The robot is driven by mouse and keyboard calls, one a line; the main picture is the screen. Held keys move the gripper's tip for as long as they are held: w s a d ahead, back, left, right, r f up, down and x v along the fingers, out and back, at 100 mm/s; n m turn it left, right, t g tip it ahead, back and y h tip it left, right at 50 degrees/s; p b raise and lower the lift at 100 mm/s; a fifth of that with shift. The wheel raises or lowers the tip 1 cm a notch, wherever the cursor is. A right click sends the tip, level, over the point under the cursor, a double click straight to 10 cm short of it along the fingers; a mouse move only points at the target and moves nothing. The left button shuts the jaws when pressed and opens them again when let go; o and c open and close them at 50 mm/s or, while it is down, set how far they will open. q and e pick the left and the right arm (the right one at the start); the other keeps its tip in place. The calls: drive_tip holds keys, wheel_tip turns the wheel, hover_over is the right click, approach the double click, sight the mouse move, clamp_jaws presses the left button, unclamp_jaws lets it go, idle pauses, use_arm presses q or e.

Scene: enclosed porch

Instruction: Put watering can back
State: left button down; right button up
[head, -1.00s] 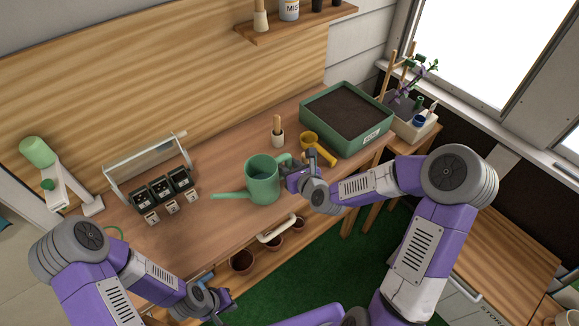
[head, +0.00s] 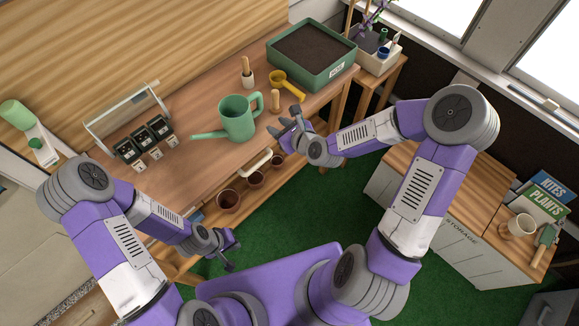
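The green watering can (head: 237,121) stands upright on the wooden potting bench (head: 190,103). Its spout points left and its handle faces right, toward my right gripper. My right gripper (head: 287,120) is just right of the can, near the bench's front edge. Its fingers are spread and empty, with a visible gap to the can's handle. My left gripper (head: 233,251) hangs low in front of the bench, over the green floor, with its fingers apart and nothing between them.
Seedling pots (head: 145,138) stand left. Terracotta pots (head: 228,200) sit below. A storage cabinet (head: 466,229) at right holds a mug (head: 519,226) and signs (head: 543,195).

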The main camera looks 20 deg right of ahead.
drive_tip(key=s+a+f+n+g, duration=0.1)
drive_tip(key=s+f+n+g, duration=0.4)
drive_tip(key=s+f+n, duration=0.6)
drive_tip(key=s+a+f+n+g, duration=0.2)
drive_tip(key=s+f+n+g, duration=0.4)
drive_tip(key=s+f+n, duration=0.6)
drive_tip(key=n, duration=0.5)
drive_tip(key=shift+a, duration=0.25)
